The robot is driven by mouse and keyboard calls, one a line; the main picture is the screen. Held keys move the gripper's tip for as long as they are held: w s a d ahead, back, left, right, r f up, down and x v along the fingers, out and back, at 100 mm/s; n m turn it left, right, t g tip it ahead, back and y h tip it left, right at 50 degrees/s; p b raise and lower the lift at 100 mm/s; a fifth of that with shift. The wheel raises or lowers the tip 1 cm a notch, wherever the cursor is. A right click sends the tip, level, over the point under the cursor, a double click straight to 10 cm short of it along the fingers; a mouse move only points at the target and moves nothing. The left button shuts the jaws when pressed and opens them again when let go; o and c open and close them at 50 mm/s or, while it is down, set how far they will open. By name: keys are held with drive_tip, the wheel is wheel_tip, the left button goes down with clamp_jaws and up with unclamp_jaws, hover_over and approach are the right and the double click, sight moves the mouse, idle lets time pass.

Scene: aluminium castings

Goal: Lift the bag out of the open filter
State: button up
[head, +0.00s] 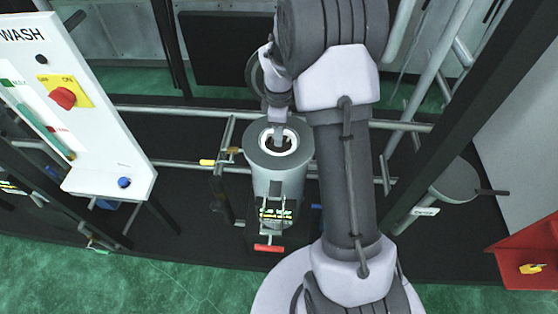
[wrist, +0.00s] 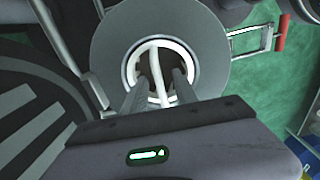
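The open filter (head: 276,190) is an upright grey cylinder in the middle of the head view. Its round grey rim (wrist: 108,45) fills the upper middle of the wrist view. Inside the mouth sits the bag, its white ring (head: 265,139) showing around a dark interior. A white curved handle (wrist: 154,62) crosses the bag's opening in the wrist view. My gripper (wrist: 160,80) points into the mouth, its two grey fingers apart on either side of the handle. A gap shows between handle and fingers. The fingertips are small and partly hidden in the head view.
A red handle (head: 268,248) sticks out low at the filter's front. A yellow valve handle (head: 207,162) is on the pipe to its left. The WASH panel (head: 100,140) stands at left, a lidded grey cylinder (head: 454,181) and red box (head: 530,255) at right.

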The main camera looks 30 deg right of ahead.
clamp_jaws()
drive_tip(key=shift+r, duration=0.1)
idle(1.2)
